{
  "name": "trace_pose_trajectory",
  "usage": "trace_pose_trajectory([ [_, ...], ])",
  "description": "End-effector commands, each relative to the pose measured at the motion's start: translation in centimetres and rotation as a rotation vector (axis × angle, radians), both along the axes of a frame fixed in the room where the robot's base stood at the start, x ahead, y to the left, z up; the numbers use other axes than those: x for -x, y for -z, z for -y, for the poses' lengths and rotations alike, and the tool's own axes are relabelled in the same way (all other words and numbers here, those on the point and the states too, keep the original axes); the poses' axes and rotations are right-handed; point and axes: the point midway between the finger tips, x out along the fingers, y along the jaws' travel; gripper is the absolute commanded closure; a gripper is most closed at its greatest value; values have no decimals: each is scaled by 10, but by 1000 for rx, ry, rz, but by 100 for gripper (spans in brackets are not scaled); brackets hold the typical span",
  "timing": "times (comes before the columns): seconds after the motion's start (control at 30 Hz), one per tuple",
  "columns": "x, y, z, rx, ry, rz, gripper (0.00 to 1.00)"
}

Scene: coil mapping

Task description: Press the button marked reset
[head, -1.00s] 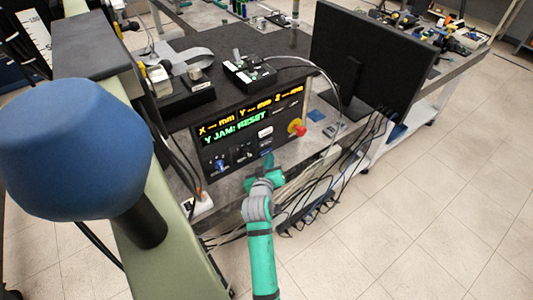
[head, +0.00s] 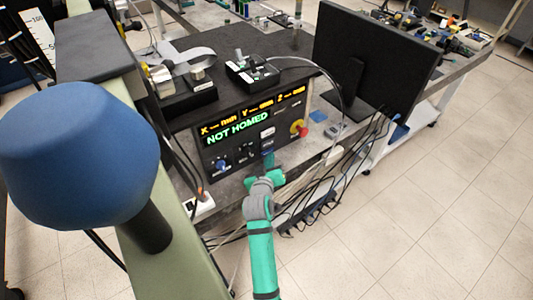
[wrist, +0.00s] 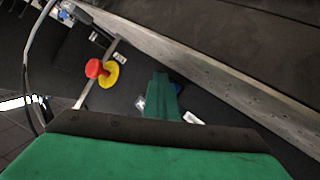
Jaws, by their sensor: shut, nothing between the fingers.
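The control panel (head: 226,150) is a dark box front with a lit display (head: 237,128) reading NOT HOMED in green under an orange X, Y, Z line. A small pale button or label (head: 267,132) sits below the display's right part; its lettering is too small to read, so I cannot tell which control is marked reset. My gripper (head: 268,158) is shut and empty, its tip at the panel's lower middle right, just below that pale piece. I cannot tell whether it touches. In the wrist view the shut fingers (wrist: 161,82) point at the panel and hide part of it.
A red emergency knob on a yellow base (head: 299,129) stands out right of the gripper, also in the wrist view (wrist: 97,68). A blue knob (head: 222,164) is lower left. A monitor (head: 372,62) and hanging cables (head: 318,198) are to the right.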

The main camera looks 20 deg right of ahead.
Motion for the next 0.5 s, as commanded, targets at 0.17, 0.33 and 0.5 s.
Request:
trace_pose_trajectory([
  [0.17,1,0,3,0,2,1,100],
  [0.33,6,0,5,-1,1,1,100],
  [0.5,12,0,6,-1,-3,1,100],
])
